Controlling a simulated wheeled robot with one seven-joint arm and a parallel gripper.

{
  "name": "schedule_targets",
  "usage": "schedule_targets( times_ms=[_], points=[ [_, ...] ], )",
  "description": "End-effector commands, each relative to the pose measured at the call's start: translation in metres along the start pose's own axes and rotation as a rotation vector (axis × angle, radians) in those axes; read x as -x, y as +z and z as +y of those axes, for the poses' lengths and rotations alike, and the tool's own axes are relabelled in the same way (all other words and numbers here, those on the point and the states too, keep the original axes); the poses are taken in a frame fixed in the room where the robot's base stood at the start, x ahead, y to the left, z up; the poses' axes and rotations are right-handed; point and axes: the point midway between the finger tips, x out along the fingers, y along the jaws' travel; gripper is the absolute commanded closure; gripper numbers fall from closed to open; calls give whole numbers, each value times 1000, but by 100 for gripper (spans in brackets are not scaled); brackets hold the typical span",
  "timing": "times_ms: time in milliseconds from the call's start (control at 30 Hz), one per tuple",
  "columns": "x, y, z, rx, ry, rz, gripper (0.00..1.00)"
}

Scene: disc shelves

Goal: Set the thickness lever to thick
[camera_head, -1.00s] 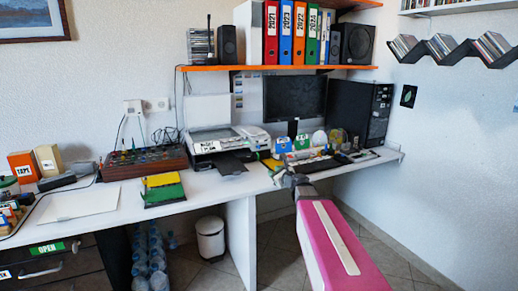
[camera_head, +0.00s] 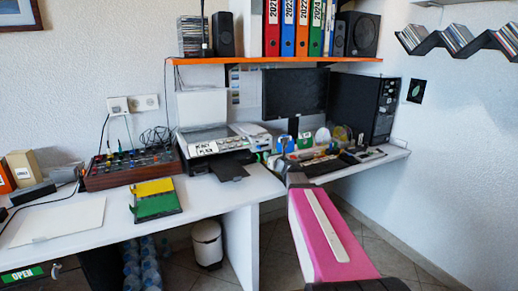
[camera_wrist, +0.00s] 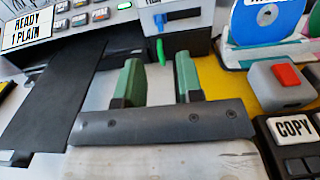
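The printer (camera_head: 212,135) stands on the white desk, and its display (camera_wrist: 27,28) reads "READY 1 PLAIN" in the wrist view. To the right of its buttons is a small blue part (camera_wrist: 178,19) on the front panel, with a narrow green piece (camera_wrist: 161,51) below it. I cannot tell for certain which of these is the thickness lever. My gripper (camera_wrist: 160,80) has two green fingers apart with nothing between them. The fingers point at the printer front, just short of the green piece. In the head view my pink arm reaches toward the desk, and the fingers are not clear.
A black tray (camera_wrist: 58,85) sticks out of the printer to the left of my gripper. To the right are a disc holder (camera_wrist: 262,25), a grey box with a red button (camera_wrist: 283,82) and a "COPY" key block (camera_wrist: 292,128). A yellow-green folder (camera_head: 155,200) lies further left.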

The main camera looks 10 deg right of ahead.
Motion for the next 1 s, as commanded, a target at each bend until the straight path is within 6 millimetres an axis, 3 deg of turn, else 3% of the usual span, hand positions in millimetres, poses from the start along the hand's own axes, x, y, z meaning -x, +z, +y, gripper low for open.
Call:
schedule_targets(
  times_ms=[600,1000],
  points=[
    [-94,0,-1,1,1,0,66],
    [-103,0,0,1,0,0,66]
  ],
)
